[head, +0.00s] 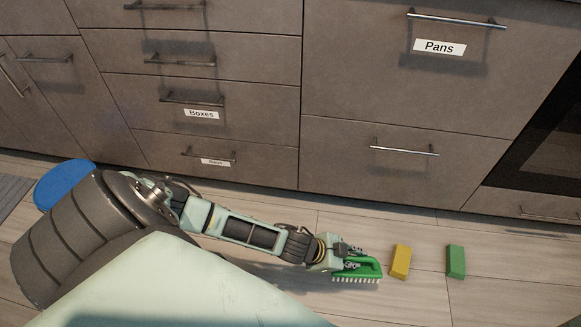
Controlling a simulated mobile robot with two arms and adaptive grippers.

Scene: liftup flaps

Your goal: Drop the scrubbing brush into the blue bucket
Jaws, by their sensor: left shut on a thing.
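The scrubbing brush (369,270) is green with pale bristles facing down, low over the wooden floor at the lower middle right. My left gripper (352,265) is shut on its green handle. I cannot tell whether the bristles touch the floor. A blue round thing (62,182), likely the blue bucket, shows at the left beside the cabinets. It is partly hidden behind my own arm, and I cannot see inside it. My right gripper is not in view.
A yellow block (401,261) and a green block (456,261) lie on the floor right of the brush. Grey cabinets with closed drawers (400,160) line the back, with an oven (545,150) at the right. A grey mat (12,192) lies at the far left.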

